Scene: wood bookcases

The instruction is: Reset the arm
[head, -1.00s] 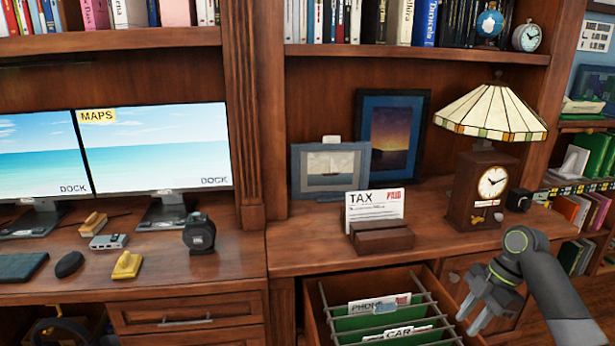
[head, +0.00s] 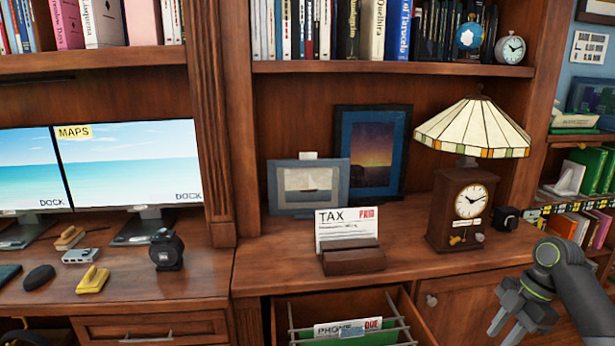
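My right arm comes in at the lower right of the head view. Its gripper (head: 508,318) points down and to the left, in front of the cabinet door, right of the open drawer (head: 281,318). The fingers look spread apart with nothing between them. My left gripper is not in view. A white TAX card (head: 345,226) marked PAID stands in a brown wooden holder (head: 353,260) on the desk. The open drawer holds a file card (head: 346,328) marked PHONE and DUE. The lower part of the drawer is cut off by the frame.
A stained-glass lamp with a clock base (head: 462,207) stands right of the holder. Two framed pictures (head: 309,187) lean behind it.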

